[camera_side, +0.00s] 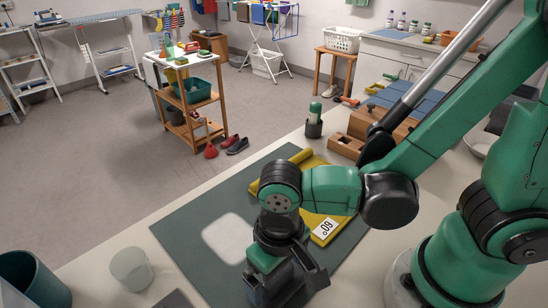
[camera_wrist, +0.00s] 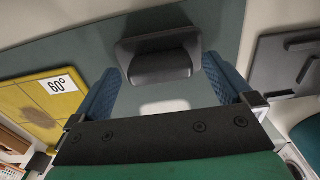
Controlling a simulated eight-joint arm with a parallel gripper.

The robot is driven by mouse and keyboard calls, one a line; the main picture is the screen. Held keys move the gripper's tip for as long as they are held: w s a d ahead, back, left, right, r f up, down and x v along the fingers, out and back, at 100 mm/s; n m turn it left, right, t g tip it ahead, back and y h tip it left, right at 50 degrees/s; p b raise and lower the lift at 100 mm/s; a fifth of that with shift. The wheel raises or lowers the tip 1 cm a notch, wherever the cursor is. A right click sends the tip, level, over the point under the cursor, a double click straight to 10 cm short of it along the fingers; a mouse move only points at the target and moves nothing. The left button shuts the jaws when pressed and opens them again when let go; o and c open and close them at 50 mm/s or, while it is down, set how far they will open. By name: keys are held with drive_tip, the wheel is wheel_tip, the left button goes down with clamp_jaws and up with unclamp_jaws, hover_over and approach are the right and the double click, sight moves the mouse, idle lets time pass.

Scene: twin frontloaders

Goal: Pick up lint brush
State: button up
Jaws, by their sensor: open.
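A dark grey object with a broad flanged top and a rounded block below (camera_wrist: 158,66) lies over the green mat; it looks like the lint brush, though I cannot be sure. It sits between the two blue finger pads of my gripper (camera_wrist: 162,74) in the wrist view, with gaps on both sides. My gripper (camera_side: 288,280) is open and holds nothing. In the side view it hangs low over the near part of the green mat (camera_side: 190,232), and the gripper hides the grey object there.
A pale square patch (camera_side: 229,238) lies on the mat. A grey board (camera_wrist: 272,62), a cup (camera_side: 131,268), a teal bin (camera_side: 32,280) and wooden boxes (camera_side: 372,125) stand around.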

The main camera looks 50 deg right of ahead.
drive_tip(key=c, duration=1.2)
wheel_tip(320, 180, up, 20)
drive_tip(key=shift+f, duration=0.1)
idle(0.4)
